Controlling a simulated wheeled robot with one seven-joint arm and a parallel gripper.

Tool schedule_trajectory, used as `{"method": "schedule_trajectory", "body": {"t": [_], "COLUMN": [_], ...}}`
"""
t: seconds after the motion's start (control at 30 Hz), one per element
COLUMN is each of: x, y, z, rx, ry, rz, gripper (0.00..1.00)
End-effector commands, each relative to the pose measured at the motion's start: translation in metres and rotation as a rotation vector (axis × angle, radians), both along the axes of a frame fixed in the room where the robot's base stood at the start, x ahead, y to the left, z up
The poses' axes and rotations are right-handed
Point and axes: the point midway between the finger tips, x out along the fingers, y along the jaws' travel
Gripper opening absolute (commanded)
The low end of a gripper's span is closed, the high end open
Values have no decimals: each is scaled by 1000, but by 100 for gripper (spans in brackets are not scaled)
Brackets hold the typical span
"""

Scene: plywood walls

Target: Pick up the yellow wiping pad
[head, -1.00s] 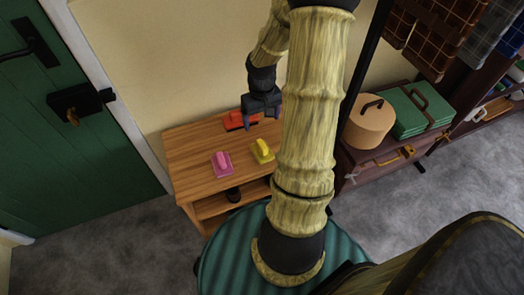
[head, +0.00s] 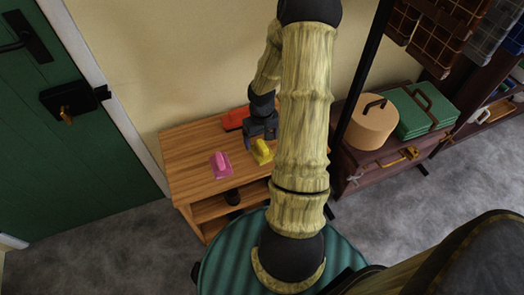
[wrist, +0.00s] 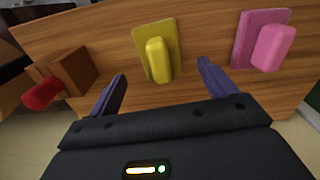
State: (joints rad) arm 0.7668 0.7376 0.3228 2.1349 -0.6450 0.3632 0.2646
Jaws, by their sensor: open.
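The yellow wiping pad (head: 262,152) lies on the wooden table (head: 195,155), with a raised handle on its flat base. In the wrist view the yellow pad (wrist: 160,55) shows between the two fingers and a little beyond their tips. My gripper (head: 261,141) is open and empty, just above and behind the pad in the head view. In the wrist view the fingers of my gripper (wrist: 162,80) stand apart on either side of the pad's handle. I cannot tell the exact height of the fingertips over the pad.
A pink pad (head: 221,165) lies left of the yellow one and shows at right in the wrist view (wrist: 270,42). A red-and-brown item (head: 233,119) lies at the table's back. A dark cabinet (head: 365,175) with a round box (head: 372,125) stands to the right.

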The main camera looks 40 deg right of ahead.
Motion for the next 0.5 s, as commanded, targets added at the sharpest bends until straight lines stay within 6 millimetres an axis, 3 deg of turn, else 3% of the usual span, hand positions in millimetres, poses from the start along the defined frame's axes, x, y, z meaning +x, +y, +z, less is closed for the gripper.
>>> {"method": "schedule_trajectory", "body": {"t": [0.33,0.5], "x": [-2,-2], "y": [2,1], "z": [-45,-53], "rx": [2,0], "ry": [3,0], "rz": [1,0], "gripper": [84,84]}}
